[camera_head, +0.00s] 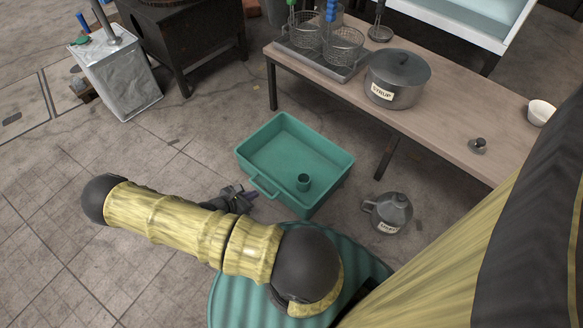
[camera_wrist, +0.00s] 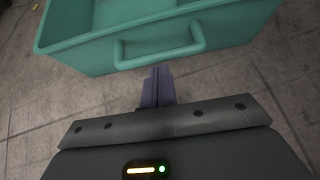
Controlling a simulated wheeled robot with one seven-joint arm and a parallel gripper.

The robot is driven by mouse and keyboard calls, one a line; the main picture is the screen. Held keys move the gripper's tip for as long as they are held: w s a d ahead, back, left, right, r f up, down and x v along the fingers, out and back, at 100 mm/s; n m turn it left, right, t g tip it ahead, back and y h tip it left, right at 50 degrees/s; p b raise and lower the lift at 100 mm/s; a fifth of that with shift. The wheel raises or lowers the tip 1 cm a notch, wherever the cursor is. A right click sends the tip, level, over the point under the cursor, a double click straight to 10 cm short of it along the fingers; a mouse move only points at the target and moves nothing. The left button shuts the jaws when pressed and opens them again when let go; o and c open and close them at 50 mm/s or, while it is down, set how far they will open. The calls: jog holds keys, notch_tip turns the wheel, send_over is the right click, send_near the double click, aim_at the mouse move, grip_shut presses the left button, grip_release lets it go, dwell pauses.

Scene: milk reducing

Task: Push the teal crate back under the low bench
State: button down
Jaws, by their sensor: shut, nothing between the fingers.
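The teal crate (camera_head: 262,149) stands on the tiled floor in front of the low bench (camera_head: 345,88), mostly out in the open, with its far right side near the bench's front edge. The crate's handle (camera_wrist: 160,48) is on the side facing my gripper. My gripper (camera_head: 250,193) is low beside that handle side. In the wrist view, my gripper (camera_wrist: 158,72) is shut and empty, its fingertips just short of or at the crate wall below the handle; I cannot tell whether they touch.
A grey jug (camera_head: 390,213) stands on the floor right of the crate, near a bench leg (camera_head: 387,155). A syrup pot (camera_head: 397,78) and wire baskets (camera_head: 342,45) stand on the bench. A silver container (camera_head: 118,80) is at upper left. The left floor is clear.

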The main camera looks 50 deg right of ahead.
jog(key=shift+d, duration=0.1)
jog(key=shift+w+d+r+p, duration=0.1)
jog(key=shift+d+p, duration=1.8)
jog(key=shift+d, duration=0.8)
jog(key=shift+w+d+r+p, duration=0.1)
jog(key=shift+d+p, duration=1.8)
jog(key=shift+d, duration=0.75)
jog(key=shift+d+f+p, duration=0.1)
jog(key=shift+d+p, duration=1.4)
jog(key=shift+d, duration=1.3)
jog(key=p, duration=0.2)
send_near(316, 142)
jog(key=shift+w+a+f, duration=0.1)
jog(key=shift+a+f, duration=0.95)
jog(key=shift+f, duration=0.2)
jog(key=shift+w+d, duration=0.1)
jog(key=shift+d, duration=2.7)
jog(key=a+r+p, duration=0.2)
jog(key=a+p, duration=0.3)
jog(key=a, duration=0.5)
